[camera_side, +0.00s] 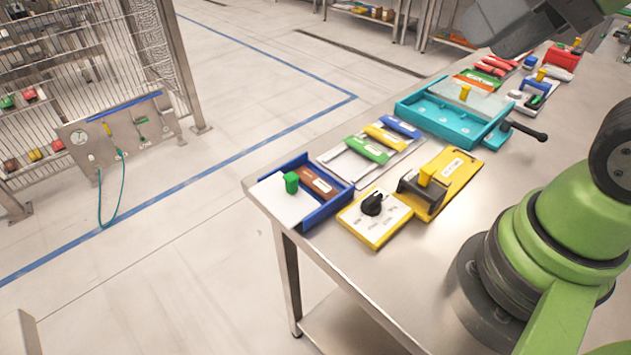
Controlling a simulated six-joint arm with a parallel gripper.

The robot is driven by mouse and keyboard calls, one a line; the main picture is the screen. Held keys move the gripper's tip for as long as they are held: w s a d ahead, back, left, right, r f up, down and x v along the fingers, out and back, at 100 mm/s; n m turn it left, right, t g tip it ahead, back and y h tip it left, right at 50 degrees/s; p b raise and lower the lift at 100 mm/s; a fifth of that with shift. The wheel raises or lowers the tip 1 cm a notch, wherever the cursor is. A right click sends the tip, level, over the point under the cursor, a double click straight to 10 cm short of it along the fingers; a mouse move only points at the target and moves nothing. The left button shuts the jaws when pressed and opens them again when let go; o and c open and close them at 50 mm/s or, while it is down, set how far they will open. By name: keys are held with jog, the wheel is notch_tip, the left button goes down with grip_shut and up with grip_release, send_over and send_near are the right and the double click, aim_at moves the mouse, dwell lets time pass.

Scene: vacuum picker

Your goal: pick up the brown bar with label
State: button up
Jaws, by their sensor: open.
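The brown bar with a white label (320,186) lies in the right part of a blue-edged tray (325,211) at the table's near left corner. A green knob (291,182) stands on the tray's white panel (280,204), just left of the bar. The bar's left part is partly hidden by the knob and the panel. My gripper's fingers are not visible.
A yellow-edged panel with a black knob (373,204) and a yellow plate with a dark handle (455,182) stand right of the tray. Behind are blue, yellow and green labelled bars (367,150) and a teal box (440,118). A wire fence (90,60) stands left.

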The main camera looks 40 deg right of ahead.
jog(key=w+f+n+g, duration=0.1)
jog(key=w+g, duration=0.2)
jog(key=w, duration=0.6)
jog(key=n+g+h, duration=0.2)
jog(key=n+g, duration=0.1)
jog(key=g, duration=0.1)
send_over(311, 177)
jog(key=f, duration=2.4)
jog(key=shift+s+d, duration=0.1)
jog(key=shift+s, duration=0.1)
jog(key=shift+w+f, duration=0.2)
jog(key=shift+f, duration=2.6)
jog(key=c, duration=0.6)
